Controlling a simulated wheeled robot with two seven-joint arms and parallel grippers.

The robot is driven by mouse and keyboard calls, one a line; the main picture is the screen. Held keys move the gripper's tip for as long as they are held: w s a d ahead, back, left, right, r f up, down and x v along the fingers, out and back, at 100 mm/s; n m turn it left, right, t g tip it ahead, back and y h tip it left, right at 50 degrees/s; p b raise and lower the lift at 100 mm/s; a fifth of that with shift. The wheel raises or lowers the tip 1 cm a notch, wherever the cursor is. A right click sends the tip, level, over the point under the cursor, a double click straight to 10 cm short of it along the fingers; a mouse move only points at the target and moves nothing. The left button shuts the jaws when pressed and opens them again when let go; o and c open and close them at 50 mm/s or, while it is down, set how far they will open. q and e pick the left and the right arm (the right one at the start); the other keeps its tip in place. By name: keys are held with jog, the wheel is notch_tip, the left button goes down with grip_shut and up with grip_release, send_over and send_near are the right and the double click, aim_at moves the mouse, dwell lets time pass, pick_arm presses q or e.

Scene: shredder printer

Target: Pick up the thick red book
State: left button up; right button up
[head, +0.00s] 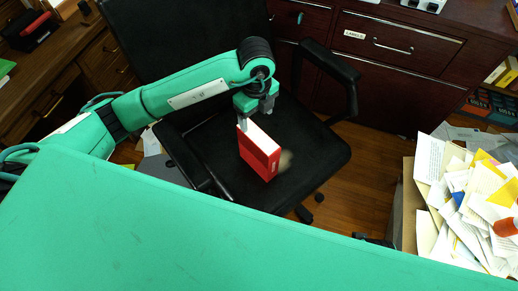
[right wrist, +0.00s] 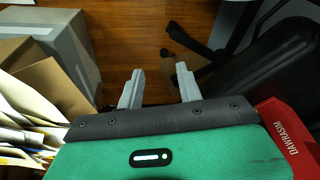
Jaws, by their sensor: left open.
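The thick red book (head: 262,156) stands upright on the black chair seat in the head view, its pale page edges facing up and its red cover and spine showing. My left gripper (head: 255,113) is open just above the book's upper left end, fingers pointing down. One finger overlaps the book's corner in the picture; I cannot tell whether they touch. My right gripper (right wrist: 160,88) shows in the right wrist view, its two grey fingers apart with nothing between them. A red piece with white lettering (right wrist: 288,138) is at that view's right edge; I cannot tell if it is the book.
The black office chair (head: 318,150) has armrests on both sides of the book. A dark desk with drawers (head: 390,50) stands behind it. A box heaped with papers and envelopes (head: 409,205) is at the right. A small blurred brownish thing (head: 286,159) is beside the book.

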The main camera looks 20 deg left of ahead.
aim_at(258, 136)
pick_arm(q)
notch_tip(258, 136, down, 8)
jog(key=f, duration=0.4)
jog(key=shift+d+f+b, duration=0.2)
jog(key=shift+f+b, duration=0.05)
jog(key=shift+b, duration=0.15)
jog(key=shift+f, duration=0.4)
jog(key=shift+w, duration=0.1)
grip_shut()
jog(key=shift+r, duration=0.1)
pick_arm(e)
jog(key=shift+r, duration=0.85)
